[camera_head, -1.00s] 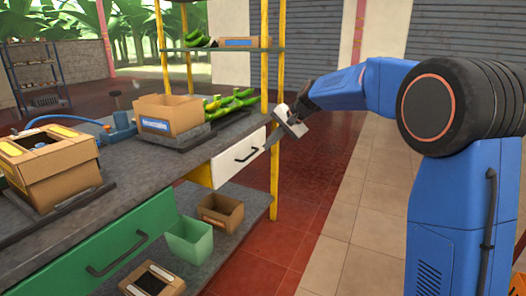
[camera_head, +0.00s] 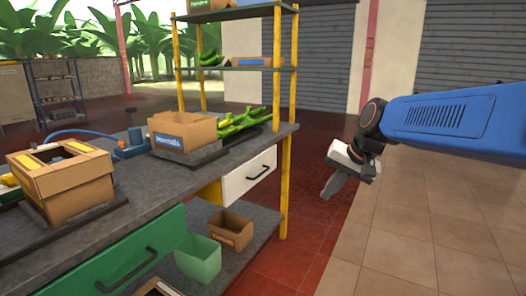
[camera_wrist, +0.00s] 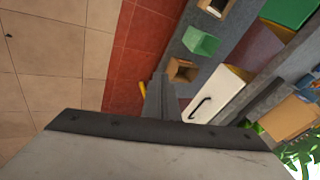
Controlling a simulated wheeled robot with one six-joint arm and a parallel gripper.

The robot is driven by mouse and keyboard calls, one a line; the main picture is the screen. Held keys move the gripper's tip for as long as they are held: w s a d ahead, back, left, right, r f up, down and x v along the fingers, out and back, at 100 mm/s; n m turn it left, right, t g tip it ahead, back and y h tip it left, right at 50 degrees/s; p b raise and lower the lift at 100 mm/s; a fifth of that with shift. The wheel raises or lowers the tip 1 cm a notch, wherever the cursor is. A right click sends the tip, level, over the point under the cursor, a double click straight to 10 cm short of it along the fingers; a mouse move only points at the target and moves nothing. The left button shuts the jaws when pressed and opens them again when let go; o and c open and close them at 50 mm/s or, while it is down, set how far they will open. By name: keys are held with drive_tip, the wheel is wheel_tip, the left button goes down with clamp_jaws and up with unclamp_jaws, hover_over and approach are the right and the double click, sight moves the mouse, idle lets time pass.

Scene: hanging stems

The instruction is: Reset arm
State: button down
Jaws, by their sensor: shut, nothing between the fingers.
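My arm reaches in from the right in the head view. My gripper (camera_head: 334,186) is shut and empty, pointing down and to the left over the floor. It is apart from the workbench and to the right of its white drawer (camera_head: 248,175). In the wrist view my gripper (camera_wrist: 160,85) shows as narrow dark fingers at the centre, with the tiled floor and the bench's lower shelf beyond them.
The grey bench (camera_head: 95,228) holds open cardboard boxes and green bananas (camera_head: 240,124). A yellow post (camera_head: 285,190) stands at its near right corner. A green bin (camera_head: 198,258) and a small box sit on the lower shelf. The tiled floor (camera_head: 420,235) to the right is clear.

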drive_tip(key=s+d+f+n+h, duration=0.1)
drive_tip(key=s+d+f, duration=0.2)
drive_tip(key=s, duration=0.6)
drive_tip(key=s+d+f+n+h, duration=0.1)
drive_tip(key=s+d+f, duration=0.3)
drive_tip(key=s, duration=0.5)
drive_tip(key=s+d+f+n+h, duration=0.1)
drive_tip(key=s+d+f, duration=0.2)
drive_tip(key=s, duration=0.6)
wheel_tip(320, 180, down, 2)
drive_tip(key=shift+d+h, duration=0.25)
drive_tip(key=shift+h, duration=0.15)
